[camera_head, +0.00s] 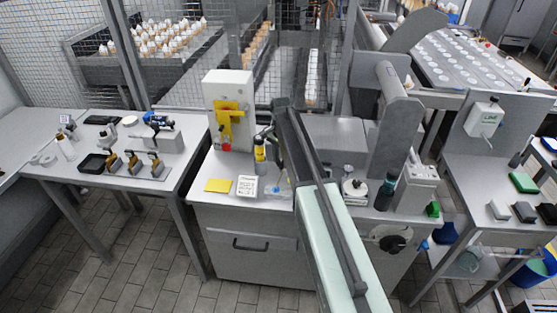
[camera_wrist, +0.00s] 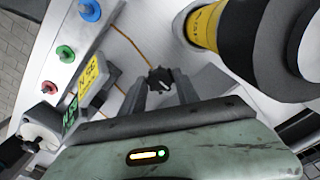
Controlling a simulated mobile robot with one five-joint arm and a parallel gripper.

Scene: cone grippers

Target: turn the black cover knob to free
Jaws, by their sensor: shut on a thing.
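The black knob (camera_wrist: 160,78) is small, with a white pointer mark, and sits on a white surface in the wrist view. My gripper (camera_wrist: 161,88) has its two grey fingers on either side of the knob, shut on it. The knob's lower part is hidden between the fingertips. In the head view my arm reaches over the middle cabinet, and the knob in my grip cannot be made out there.
A dark cylinder with a yellow band (camera_wrist: 205,26) stands close to the right of my fingers. Blue (camera_wrist: 90,9), red (camera_wrist: 65,53) and green buttons line the left. A white box with a yellow switch (camera_head: 228,112) stands on the cabinet. A larger black dial (camera_head: 393,243) is on the cabinet front.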

